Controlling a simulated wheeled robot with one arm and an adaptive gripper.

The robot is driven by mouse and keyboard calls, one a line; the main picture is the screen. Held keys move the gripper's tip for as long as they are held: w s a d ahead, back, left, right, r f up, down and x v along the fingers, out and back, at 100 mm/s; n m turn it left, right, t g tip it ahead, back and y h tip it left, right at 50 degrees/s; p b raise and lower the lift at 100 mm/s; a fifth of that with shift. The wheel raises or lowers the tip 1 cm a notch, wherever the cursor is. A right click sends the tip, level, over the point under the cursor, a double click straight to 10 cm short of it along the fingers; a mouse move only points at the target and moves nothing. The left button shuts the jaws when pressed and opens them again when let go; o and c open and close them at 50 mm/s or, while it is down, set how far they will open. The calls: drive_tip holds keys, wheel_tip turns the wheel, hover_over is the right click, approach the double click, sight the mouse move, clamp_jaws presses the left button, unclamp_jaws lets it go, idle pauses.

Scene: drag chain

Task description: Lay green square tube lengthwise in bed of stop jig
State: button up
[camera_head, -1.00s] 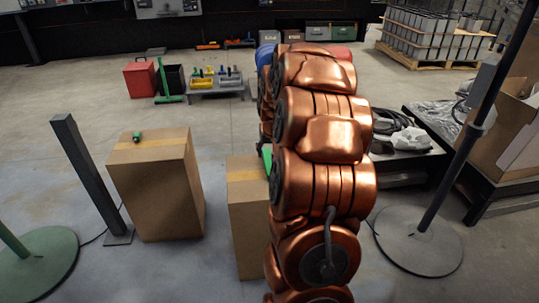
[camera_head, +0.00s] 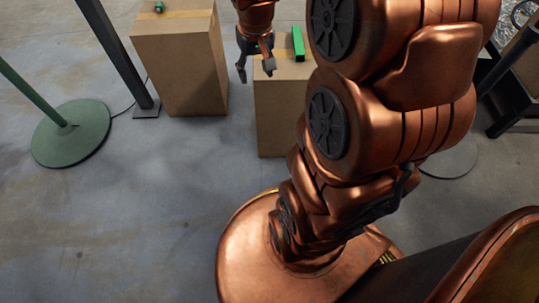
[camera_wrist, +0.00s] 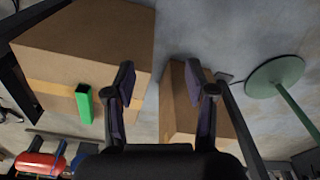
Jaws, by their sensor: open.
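The green square tube (camera_head: 298,44) lies on top of the right cardboard box in the head view. In the wrist view the same tube (camera_wrist: 84,103) shows at left, on its box. My gripper (camera_head: 256,69) is open and empty, over the near-left edge of that box and left of the tube, not touching it. Its two spread fingers also show in the wrist view (camera_wrist: 160,78), with nothing between them. I cannot make out a stop jig in these frames.
The tube's box (camera_head: 279,110) stands right of another cardboard box (camera_head: 180,65), with a gap between. A small dark green object (camera_head: 159,7) lies on the left box. A dark post (camera_head: 118,55) and a green round base (camera_head: 71,133) stand further left. The floor in front is clear.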

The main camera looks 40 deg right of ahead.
drive_tip(key=s+a+n+g, duration=0.2)
drive_tip(key=s+a, duration=0.4)
drive_tip(key=s, duration=0.5)
drive_tip(key=s+a+f+n+g, duration=0.1)
drive_tip(key=s+a+g, duration=0.1)
drive_tip(key=s+a, duration=0.5)
drive_tip(key=s, duration=0.3)
drive_tip(key=shift+s+a+n+g, duration=0.25)
drive_tip(key=shift+s+n+g, duration=0.05)
drive_tip(key=shift+s+n, duration=0.1)
